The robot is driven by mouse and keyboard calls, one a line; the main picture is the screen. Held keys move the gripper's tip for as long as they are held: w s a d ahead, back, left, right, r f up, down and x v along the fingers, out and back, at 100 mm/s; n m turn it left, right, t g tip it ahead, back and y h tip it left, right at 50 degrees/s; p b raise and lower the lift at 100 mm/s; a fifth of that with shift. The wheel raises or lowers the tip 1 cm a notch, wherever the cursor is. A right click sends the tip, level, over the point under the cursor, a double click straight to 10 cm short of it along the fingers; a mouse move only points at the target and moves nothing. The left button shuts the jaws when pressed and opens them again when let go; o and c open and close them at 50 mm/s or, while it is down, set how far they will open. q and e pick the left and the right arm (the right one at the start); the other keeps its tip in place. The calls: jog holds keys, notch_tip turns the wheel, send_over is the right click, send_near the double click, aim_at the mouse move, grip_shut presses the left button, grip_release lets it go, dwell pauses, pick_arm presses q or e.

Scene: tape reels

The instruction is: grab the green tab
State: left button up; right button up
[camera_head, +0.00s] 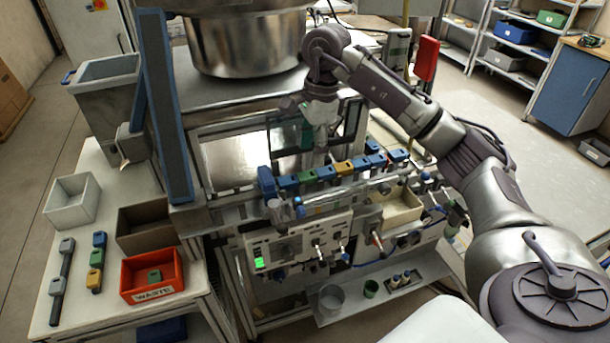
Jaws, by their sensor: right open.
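A row of coloured tabs runs along the rail on the front of the machine. Another green tab (154,276) lies in the red waste box, and one more green tab (96,257) is on the left table. My right gripper (319,150) is open and points down, above and just behind the middle of the row. Its fingertips are small and partly blend into the machine behind. My left gripper is out of view.
A large steel drum (245,45) stands on the machine above the row. A blue post (165,105) rises at its left. The red waste box (151,294), a brown box (147,236) and a white bin (72,201) are on the left table. A lower shelf (345,309) holds small cups.

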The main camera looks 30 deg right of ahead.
aim_at(308, 175)
notch_tip(308, 175, down, 3)
jog(key=shift+s+a+r+p, duration=0.1)
jog(key=shift+a+r+p, duration=0.1)
jog(key=shift+p, duration=0.3)
notch_tip(308, 175, down, 2)
jog(key=shift+a+f+p, duration=0.1)
jog(key=shift+f+p, duration=0.05)
jog(key=shift+p, duration=0.25)
jog(key=shift+f, duration=0.45)
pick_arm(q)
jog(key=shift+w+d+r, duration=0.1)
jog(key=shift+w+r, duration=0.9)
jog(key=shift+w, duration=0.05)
pick_arm(e)
jog(key=c, duration=0.8)
